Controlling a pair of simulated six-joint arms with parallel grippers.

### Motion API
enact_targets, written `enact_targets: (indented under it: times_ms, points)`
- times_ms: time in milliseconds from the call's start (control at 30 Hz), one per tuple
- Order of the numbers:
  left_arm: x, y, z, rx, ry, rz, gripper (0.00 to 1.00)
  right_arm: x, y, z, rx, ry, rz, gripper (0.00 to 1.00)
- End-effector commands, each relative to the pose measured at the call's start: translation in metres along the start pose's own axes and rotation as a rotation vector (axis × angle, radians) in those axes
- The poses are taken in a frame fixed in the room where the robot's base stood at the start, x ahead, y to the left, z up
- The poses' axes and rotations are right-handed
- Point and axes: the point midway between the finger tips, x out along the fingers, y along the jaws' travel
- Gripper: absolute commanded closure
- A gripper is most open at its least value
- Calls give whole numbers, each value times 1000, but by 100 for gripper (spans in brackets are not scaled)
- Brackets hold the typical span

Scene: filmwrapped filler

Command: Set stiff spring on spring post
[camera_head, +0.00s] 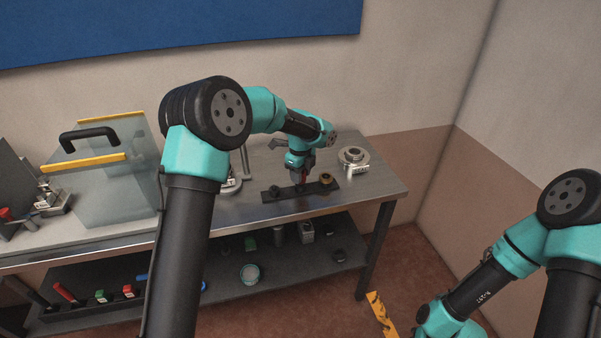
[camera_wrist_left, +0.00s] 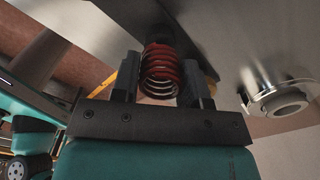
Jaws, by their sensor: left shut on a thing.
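A red coil spring (camera_wrist_left: 162,72) sits between the two fingers of my left gripper (camera_wrist_left: 160,66) in the left wrist view. The jaws are shut on it. In the head view my left gripper (camera_head: 300,172) points down over a dark bar (camera_head: 291,194) on the bench, with a little red showing at its fingers. Dark round pieces stand on the bar, one with a yellowish top (camera_head: 325,179) at its right end. A dark shape lies beyond the spring in the wrist view; I cannot tell whether the spring touches it. My right gripper is out of view.
A metal flanged ring (camera_head: 353,158) stands right of the bar; it also shows in the wrist view (camera_wrist_left: 283,100). A clear guard with a black handle (camera_head: 88,138) stands at left. The lower shelf (camera_head: 290,263) holds several small items.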

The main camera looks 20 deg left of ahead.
Motion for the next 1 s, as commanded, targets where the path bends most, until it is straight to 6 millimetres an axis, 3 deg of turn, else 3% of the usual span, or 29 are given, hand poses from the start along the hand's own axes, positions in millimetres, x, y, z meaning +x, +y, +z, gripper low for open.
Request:
enact_targets:
  times_ms: [667,700,1000]
  points:
    - [13,0,0,0,0,1,82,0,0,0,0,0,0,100]
    - [13,0,0,0,0,1,57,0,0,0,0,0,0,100]
    - [13,0,0,0,0,0,29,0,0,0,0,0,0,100]
